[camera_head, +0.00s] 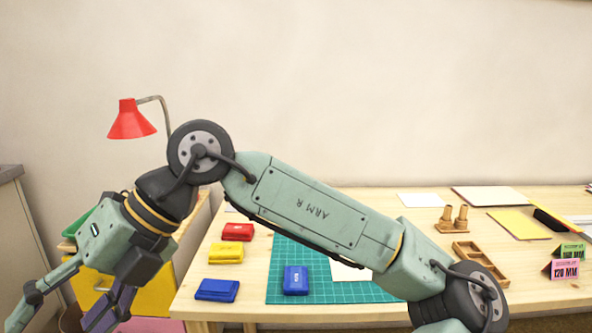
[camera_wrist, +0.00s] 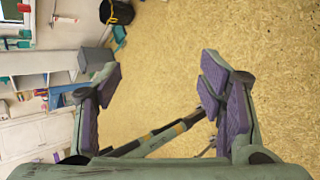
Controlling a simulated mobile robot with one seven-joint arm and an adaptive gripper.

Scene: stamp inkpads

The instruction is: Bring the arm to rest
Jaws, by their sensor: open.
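My gripper (camera_head: 62,318) hangs at the lower left of the head view, off the table's left end, in front of a drawer cabinet. In the wrist view my gripper (camera_wrist: 157,72) has its purple-padded fingers spread wide, with nothing between them and only floor beyond. My arm crosses the head view from the lower right, bends at a raised elbow joint and slopes down to the gripper. It hides part of the table and the cutting mat.
The wooden table (camera_head: 255,302) holds a red inkpad (camera_head: 238,232), a yellow inkpad (camera_head: 226,253), a blue inkpad (camera_head: 217,290) and another blue one (camera_head: 296,280) on the green mat (camera_head: 330,291). Wooden stamps (camera_head: 453,217) stand right. A red lamp (camera_head: 130,120) is behind my elbow.

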